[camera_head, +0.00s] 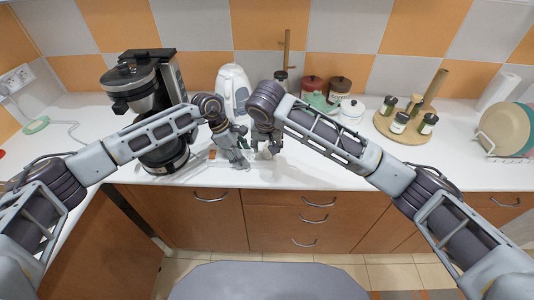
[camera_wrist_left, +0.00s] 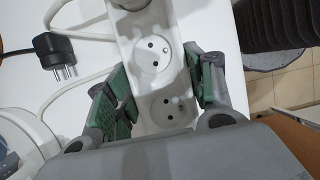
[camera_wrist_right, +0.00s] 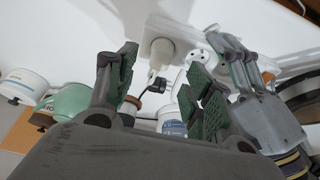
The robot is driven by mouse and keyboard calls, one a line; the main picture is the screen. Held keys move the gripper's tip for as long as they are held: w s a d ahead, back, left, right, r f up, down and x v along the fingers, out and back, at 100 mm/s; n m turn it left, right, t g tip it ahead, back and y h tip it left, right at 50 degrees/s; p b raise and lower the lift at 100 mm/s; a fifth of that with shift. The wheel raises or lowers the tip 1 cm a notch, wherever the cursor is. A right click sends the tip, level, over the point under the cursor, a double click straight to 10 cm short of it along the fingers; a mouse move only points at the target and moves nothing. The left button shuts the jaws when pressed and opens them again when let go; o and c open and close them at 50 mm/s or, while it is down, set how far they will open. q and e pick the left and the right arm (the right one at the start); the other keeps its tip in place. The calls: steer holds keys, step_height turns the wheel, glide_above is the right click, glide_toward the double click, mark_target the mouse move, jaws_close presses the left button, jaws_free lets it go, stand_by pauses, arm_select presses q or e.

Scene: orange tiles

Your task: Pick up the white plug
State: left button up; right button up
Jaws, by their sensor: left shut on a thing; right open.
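A white power strip (camera_wrist_left: 152,50) with round sockets lies between the fingers of my left gripper (camera_wrist_left: 155,88), which is shut on it. The strip also shows in the right wrist view (camera_wrist_right: 196,58), beside the left gripper. The white plug (camera_wrist_right: 160,50) appears as a pale, rounded piece over the white counter, beyond and between the fingertips of my right gripper (camera_wrist_right: 162,80). The right gripper is open, and I see no finger contact with the plug. In the head view my left gripper (camera_head: 236,158) and right gripper (camera_head: 266,145) are close together; they largely hide plug and strip.
A black plug (camera_wrist_left: 56,55) lies left of the strip, with white cable nearby. A coffee maker (camera_head: 150,100) stands left and a white kettle (camera_head: 232,88) behind the grippers. Jars (camera_head: 340,88) and a round spice tray (camera_head: 410,135) stand right. The counter's front right is clear.

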mark_target(267, 150)
steer(key=shift+f, duration=0.15)
steer(key=shift+x, duration=2.5)
steer(key=shift+w, duration=0.15)
steer(key=c, duration=1.1)
